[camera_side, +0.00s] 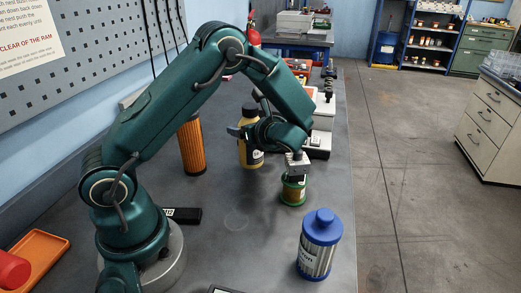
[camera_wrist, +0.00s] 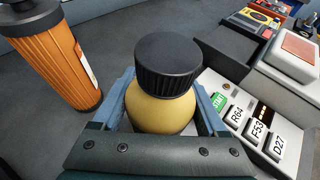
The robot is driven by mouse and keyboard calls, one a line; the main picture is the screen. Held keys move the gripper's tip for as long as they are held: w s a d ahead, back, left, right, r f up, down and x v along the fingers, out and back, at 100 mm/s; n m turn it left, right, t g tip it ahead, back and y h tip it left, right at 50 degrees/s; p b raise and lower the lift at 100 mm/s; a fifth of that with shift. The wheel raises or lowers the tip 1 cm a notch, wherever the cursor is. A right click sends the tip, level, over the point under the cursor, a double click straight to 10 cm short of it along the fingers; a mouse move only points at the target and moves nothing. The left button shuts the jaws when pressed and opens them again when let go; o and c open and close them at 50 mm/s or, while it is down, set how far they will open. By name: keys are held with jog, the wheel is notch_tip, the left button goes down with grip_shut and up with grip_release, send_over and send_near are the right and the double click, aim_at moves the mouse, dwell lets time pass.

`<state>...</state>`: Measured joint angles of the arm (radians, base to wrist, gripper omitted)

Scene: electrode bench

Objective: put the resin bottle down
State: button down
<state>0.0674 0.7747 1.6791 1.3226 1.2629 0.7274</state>
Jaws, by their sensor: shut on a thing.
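The resin bottle, a yellow bottle (camera_side: 249,152) with a black cap and dark label, is upright in the side view, beyond my wrist. In the wrist view the bottle (camera_wrist: 160,113) stands between the blue-grey fingers of my gripper (camera_wrist: 165,110), its black cap above them. My gripper (camera_side: 241,131) is shut on the bottle from the side. My arm and wrist partly hide the bottle in the side view. I cannot tell whether its base touches the bench.
An orange ribbed cylinder (camera_side: 191,146) stands left of the bottle; it also shows in the wrist view (camera_wrist: 58,58). A keyed device (camera_wrist: 252,125) is close on the right. A green-rimmed canister (camera_side: 293,191) and a blue-capped canister (camera_side: 319,245) stand nearer. The grey bench (camera_side: 230,245) is bare between.

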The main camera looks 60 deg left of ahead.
jog(key=shift+f, duration=0.8)
jog(key=shift+f, duration=0.15)
grip_release()
jog(key=shift+d+r, duration=0.1)
jog(key=shift+r, duration=0.1)
jog(key=w+v, duration=0.1)
jog(key=v, duration=0.9)
jog(key=s+d+r+n+t+h, duration=0.4)
jog(key=s+d+n+h, duration=0.7)
jog(key=n, duration=0.8)
jog(key=s+r+h, duration=0.1)
jog(key=s+h, duration=0.1)
jog(key=s, duration=0.1)
jog(key=shift+s+d+r, duration=0.2)
jog(key=shift+d, duration=0.05)
